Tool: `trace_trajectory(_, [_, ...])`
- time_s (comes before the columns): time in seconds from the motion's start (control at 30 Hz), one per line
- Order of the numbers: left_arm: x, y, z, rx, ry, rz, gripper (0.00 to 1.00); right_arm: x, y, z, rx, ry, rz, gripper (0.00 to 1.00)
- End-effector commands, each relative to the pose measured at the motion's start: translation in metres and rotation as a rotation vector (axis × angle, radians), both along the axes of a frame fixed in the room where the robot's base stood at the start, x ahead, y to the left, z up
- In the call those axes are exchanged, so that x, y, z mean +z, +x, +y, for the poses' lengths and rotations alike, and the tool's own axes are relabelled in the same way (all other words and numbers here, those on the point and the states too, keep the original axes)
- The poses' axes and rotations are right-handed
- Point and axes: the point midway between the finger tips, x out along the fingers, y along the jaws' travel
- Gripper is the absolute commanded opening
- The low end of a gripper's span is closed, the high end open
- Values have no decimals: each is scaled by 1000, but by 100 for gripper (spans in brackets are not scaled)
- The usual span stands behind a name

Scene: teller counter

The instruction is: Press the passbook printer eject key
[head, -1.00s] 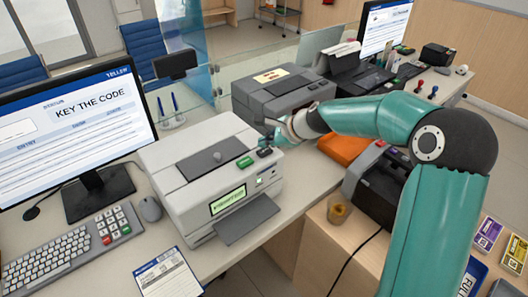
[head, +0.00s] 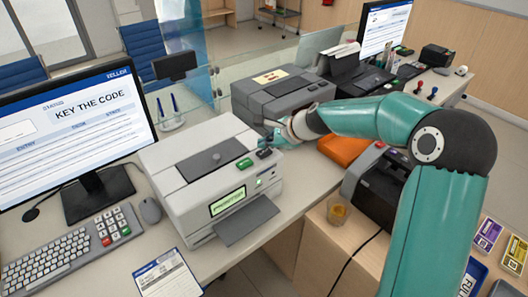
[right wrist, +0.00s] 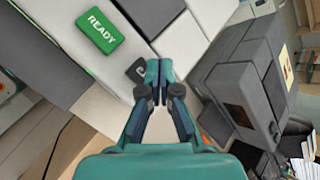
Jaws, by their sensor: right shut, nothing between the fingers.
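The grey passbook printer (head: 212,175) stands on the counter with a lit green display on its front. On its top right are a green key marked READY (head: 245,164) and a dark key with a pale symbol (head: 264,153). The right wrist view shows the READY key (right wrist: 100,32) and the dark key (right wrist: 136,70) close up. My right gripper (right wrist: 158,72) is shut and empty, its tips just right of the dark key in that view. I cannot tell whether they touch it. In the head view the right gripper (head: 272,138) is at the printer's right rear edge. My left gripper is not in view.
A dark grey machine (head: 283,95) stands behind the right gripper, with an orange tray (head: 343,149) beside it. A monitor (head: 70,125), keyboard (head: 75,245) and mouse (head: 149,210) are left of the printer. A printed slip (head: 168,275) lies in front.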

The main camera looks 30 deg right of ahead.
Motion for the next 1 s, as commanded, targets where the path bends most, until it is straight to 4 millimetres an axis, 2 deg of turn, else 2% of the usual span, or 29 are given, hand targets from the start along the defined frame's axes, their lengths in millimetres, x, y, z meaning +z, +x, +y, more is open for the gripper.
trace_trajectory(0.3, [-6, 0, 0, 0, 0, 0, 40, -8, -1, 0, 0, 0, 0, 0])
trace_trajectory(1.0, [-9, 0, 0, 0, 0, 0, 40, -11, -1, 0, 0, 0, 0, 0])
